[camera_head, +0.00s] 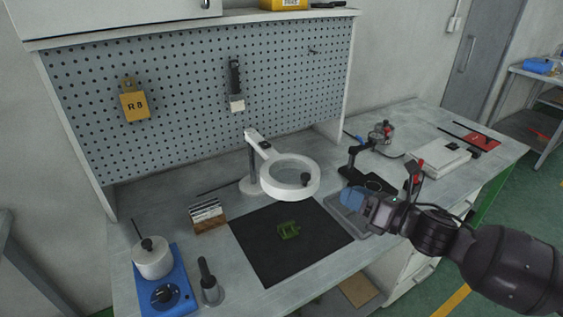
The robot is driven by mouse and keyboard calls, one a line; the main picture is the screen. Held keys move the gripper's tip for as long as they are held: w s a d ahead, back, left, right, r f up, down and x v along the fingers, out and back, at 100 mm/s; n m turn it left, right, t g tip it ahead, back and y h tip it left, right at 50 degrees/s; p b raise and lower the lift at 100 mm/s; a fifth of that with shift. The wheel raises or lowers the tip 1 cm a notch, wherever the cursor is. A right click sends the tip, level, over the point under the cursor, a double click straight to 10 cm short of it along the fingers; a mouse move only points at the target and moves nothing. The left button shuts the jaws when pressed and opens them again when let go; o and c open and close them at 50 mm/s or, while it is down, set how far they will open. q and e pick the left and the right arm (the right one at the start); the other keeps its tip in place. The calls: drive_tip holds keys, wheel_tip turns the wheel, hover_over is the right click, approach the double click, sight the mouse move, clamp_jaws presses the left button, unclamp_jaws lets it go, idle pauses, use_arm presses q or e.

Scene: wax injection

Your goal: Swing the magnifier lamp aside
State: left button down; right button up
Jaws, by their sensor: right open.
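The white magnifier lamp (312,190) stands on the bench, its ring head held out on a short arm over the back edge of a black mat (264,262). A small dark knob sits on the front right of the ring. My left gripper is not in view.
A green wax piece (289,230) lies on the mat. A blue heater with a white pot (153,259) stands at front left, beside a dark-handled tool in a holder (208,282). A grey tray (352,222) lies under my right gripper. A pegboard (190,100) rises behind.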

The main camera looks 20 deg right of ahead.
sight(306, 174)
drive_tip(key=shift+w+a+r+n+y+p, duration=0.1)
drive_tip(key=shift+w+a+n+y, duration=0.1)
drive_tip(key=shift+w+a+n, duration=1.2)
drive_tip(key=shift+w+a+r+n+y+p, duration=0.15)
drive_tip(key=shift+w+a+n, duration=0.7)
drive_tip(key=shift+w, duration=1)
drive_tip(key=shift+w+a+n+y+p, duration=0.1)
drive_tip(key=shift+w+a+n+y, duration=0.15)
drive_tip(key=shift+w+a+n, duration=1.15)
drive_tip(key=shift+w+d+m, duration=0.2)
drive_tip(key=shift+w+m, duration=0.05)
drive_tip(key=shift+m, duration=0.1)
clamp_jaws()
